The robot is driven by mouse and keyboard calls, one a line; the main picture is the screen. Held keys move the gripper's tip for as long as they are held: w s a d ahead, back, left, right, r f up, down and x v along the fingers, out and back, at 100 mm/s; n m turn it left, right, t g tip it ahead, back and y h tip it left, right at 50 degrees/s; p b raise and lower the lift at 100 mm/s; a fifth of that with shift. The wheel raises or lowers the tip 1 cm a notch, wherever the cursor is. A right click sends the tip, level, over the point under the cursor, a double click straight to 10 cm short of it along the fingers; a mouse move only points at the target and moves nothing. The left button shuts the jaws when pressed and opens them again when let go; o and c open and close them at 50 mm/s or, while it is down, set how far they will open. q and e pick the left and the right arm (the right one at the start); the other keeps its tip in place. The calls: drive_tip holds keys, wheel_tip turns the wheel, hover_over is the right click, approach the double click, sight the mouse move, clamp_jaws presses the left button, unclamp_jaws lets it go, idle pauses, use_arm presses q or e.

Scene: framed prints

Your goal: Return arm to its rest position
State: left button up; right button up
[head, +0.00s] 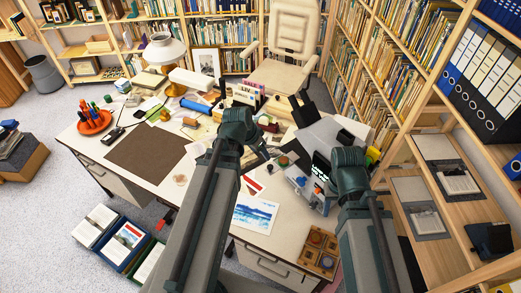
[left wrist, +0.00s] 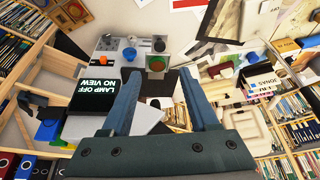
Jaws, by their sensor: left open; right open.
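My left arm reaches up from the bottom centre of the head view, and its left gripper (head: 262,155) is over the desk. In the left wrist view the left gripper (left wrist: 159,76) shows two blue-grey fingers spread apart, with nothing held between them. My right arm stands to the right of it.
A grey device (head: 310,190) and a dark screen (left wrist: 92,87) are close to the grippers. A blue landscape print (head: 255,213) and a wooden block tray (head: 317,250) lie on the desk. A lamp (head: 165,50) and chair (head: 285,60) are behind. Shelves (head: 440,180) flank the right.

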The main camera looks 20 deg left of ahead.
use_arm(q)
drive_tip(key=shift+d, duration=0.1)
drive_tip(key=s+d+f+g+y+b, duration=0.1)
drive_tip(key=s+d+f+g+b, duration=0.1)
drive_tip(key=s+d+f+b, duration=0.3)
drive_tip(key=s+d+f+g+y+b, duration=0.2)
drive_tip(key=s+d+f+b, duration=0.3)
drive_tip(key=d, duration=0.5)
drive_tip(key=shift+s+d+f+n+g, duration=0.3)
drive_tip(key=shift+s+d+f, duration=0.1)
drive_tip(key=shift+s+f, duration=0.65)
